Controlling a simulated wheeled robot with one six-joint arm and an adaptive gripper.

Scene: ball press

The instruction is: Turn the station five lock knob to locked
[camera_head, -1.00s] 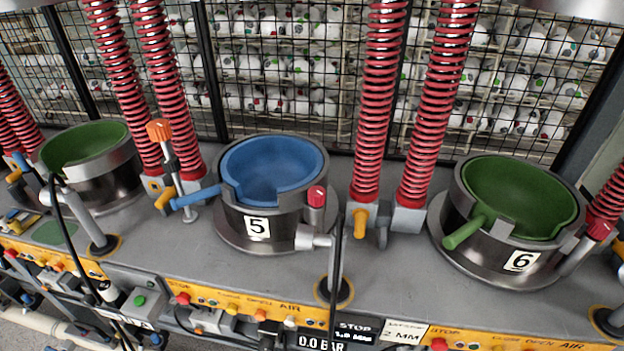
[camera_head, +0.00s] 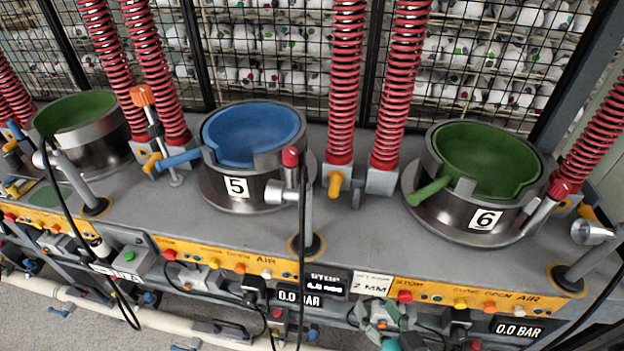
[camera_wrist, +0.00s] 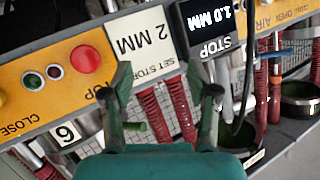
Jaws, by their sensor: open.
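Station five is the steel mould (camera_head: 237,204) with a blue bowl and a white "5" label, left of centre in the head view. A red-topped knob (camera_head: 290,157) stands at its right front edge and looks like the lock knob. A dark hose and a post pass close to it. I cannot read its setting. My teal gripper (camera_head: 388,312) is low in the head view, in front of the panel, right of and well below the knob. In the wrist view my gripper (camera_wrist: 167,85) is open and empty, facing the panel. The knob cannot be made out there.
Station six (camera_head: 487,219), with a green bowl, stands to the right. Red springs (camera_head: 343,90) rise behind. The yellow button panel (camera_head: 225,258) and hanging hoses run along the front. The wrist view shows a red stop button (camera_wrist: 85,60) and a "2 MM" sign (camera_wrist: 140,43).

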